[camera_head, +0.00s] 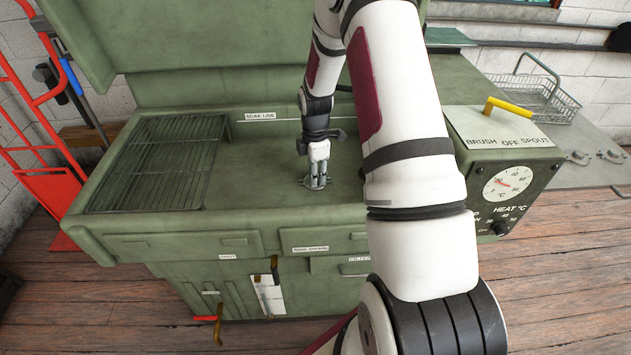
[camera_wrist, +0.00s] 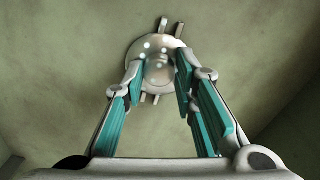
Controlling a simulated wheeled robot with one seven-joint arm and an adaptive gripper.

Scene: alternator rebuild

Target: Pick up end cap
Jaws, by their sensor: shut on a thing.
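The end cap (camera_wrist: 158,72) is a shiny grey metal piece with a rounded body and several small tabs around its rim. In the wrist view it sits between the teal-padded fingers of my gripper (camera_wrist: 160,78), which are shut on it. In the head view my gripper (camera_head: 317,178) points down into the green wash basin (camera_head: 270,180). The end cap shows there only as a small grey shape (camera_head: 315,184) at the fingertips, low at the basin floor. I cannot tell whether it touches the floor.
A slatted metal rack (camera_head: 155,165) fills the basin's left side. A heater control box (camera_head: 508,185) with a gauge stands at the right. A wire basket (camera_head: 535,98) lies on the bench behind it. A red hand truck (camera_head: 45,190) stands at the left.

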